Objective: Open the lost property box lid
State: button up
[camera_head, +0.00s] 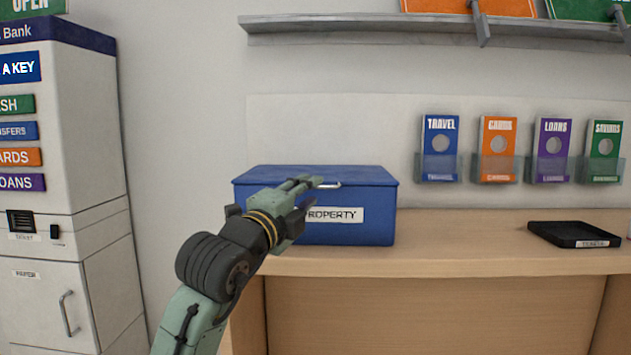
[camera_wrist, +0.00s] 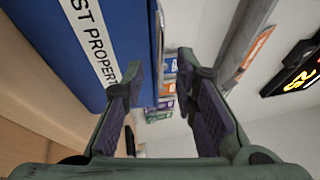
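The blue lost property box (camera_head: 370,228) stands on the wooden counter, its white label partly hidden behind my gripper. Its blue lid (camera_head: 270,174) looks closed, and a small pale handle (camera_head: 326,185) shows at the lid's front edge. My gripper (camera_head: 312,192) is in front of the box, close to the handle. In the wrist view the blue box (camera_wrist: 55,50) fills the upper left and my gripper's two fingers (camera_wrist: 160,85) are spread apart. One finger overlaps the box's edge in that view. I cannot tell whether a finger touches the handle.
A black tray (camera_head: 570,235) lies on the counter at the right. Leaflet holders (camera_head: 440,165) line the wall behind, below a grey shelf (camera_head: 400,24). A white bank machine (camera_head: 70,150) stands at the left. The counter between box and tray is clear.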

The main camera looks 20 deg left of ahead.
jog(key=shift+p+x, duration=0.3)
jog(key=shift+x, duration=1.6)
jog(key=shift+c, duration=0.4)
grip_shut()
